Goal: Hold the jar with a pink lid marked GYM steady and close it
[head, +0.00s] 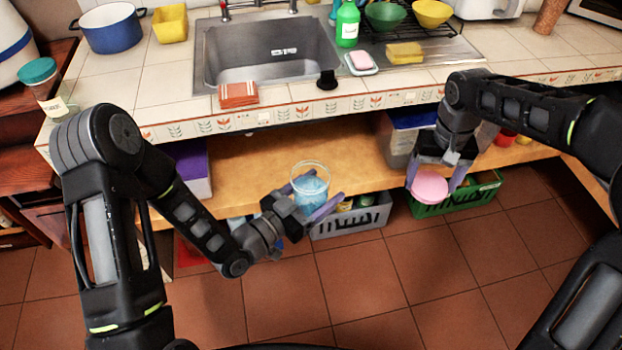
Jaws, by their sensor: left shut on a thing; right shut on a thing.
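My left gripper (318,202) is shut on a clear jar (309,172) with blue contents. The jar is held upright with its round mouth open to the top, in front of the wooden shelf. My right gripper (437,187) points down and is shut on a pink lid (430,187). The lid is to the right of the jar, apart from it and at a similar height in the picture. No GYM marking can be read on the jar; the fingers cover part of its side.
The tiled counter (150,95) with a sink (266,50) lies behind the arms. Below it is a wooden shelf (250,165). A grey basket (350,220) and a green crate (470,200) stand below the grippers. Between jar and lid the space is free.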

